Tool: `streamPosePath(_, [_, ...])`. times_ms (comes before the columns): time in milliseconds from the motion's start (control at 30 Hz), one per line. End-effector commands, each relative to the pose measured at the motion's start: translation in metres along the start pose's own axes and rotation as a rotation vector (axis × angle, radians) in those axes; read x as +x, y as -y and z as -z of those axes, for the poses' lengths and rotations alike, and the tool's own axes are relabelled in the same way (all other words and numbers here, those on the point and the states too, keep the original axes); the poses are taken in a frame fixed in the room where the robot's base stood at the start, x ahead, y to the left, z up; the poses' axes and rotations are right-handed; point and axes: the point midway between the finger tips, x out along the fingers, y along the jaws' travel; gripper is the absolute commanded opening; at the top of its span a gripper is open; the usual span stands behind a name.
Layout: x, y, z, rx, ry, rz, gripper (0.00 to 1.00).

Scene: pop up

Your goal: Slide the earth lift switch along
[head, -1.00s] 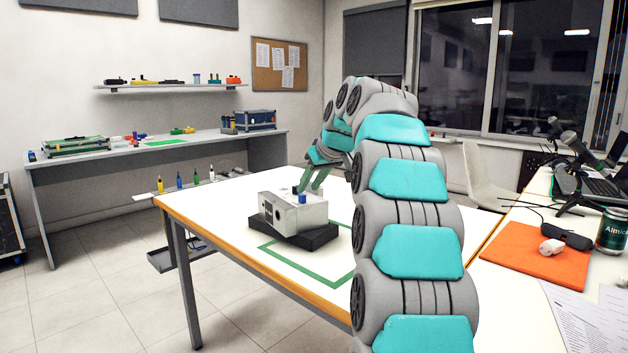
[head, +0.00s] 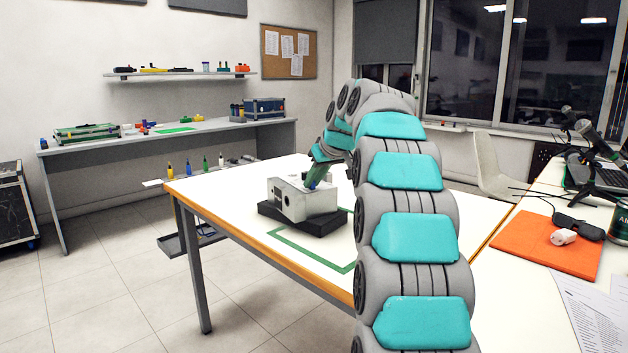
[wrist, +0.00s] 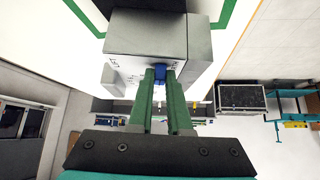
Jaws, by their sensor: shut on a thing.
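A blue switch (head: 309,183) shows on top of the box. In the wrist view the blue switch (wrist: 160,72) sits between the tips of my two green fingers. My gripper (wrist: 160,78) is shut on this switch. In the head view my gripper (head: 313,178) comes down onto the box from behind on the right, and my fingers partly cover the switch. The lettering on the box is too small to read.
The white table (head: 225,192) has free room left of the box. An orange mat (head: 540,243) with a white object and dark glasses lies on the desk at the right. A workbench (head: 100,155) with tools stands along the back wall.

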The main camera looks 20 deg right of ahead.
Motion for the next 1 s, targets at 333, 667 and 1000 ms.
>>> streamPosePath(333, [0.000, -0.001, 0.000, 0.000, -0.001, 0.000, 0.00])
streamPosePath(667, [0.001, -0.019, 0.000, 0.002, -0.001, 0.000, 0.00])
streamPosePath(1000, [0.001, -0.029, 0.000, 0.000, 0.000, -0.001, 0.32])
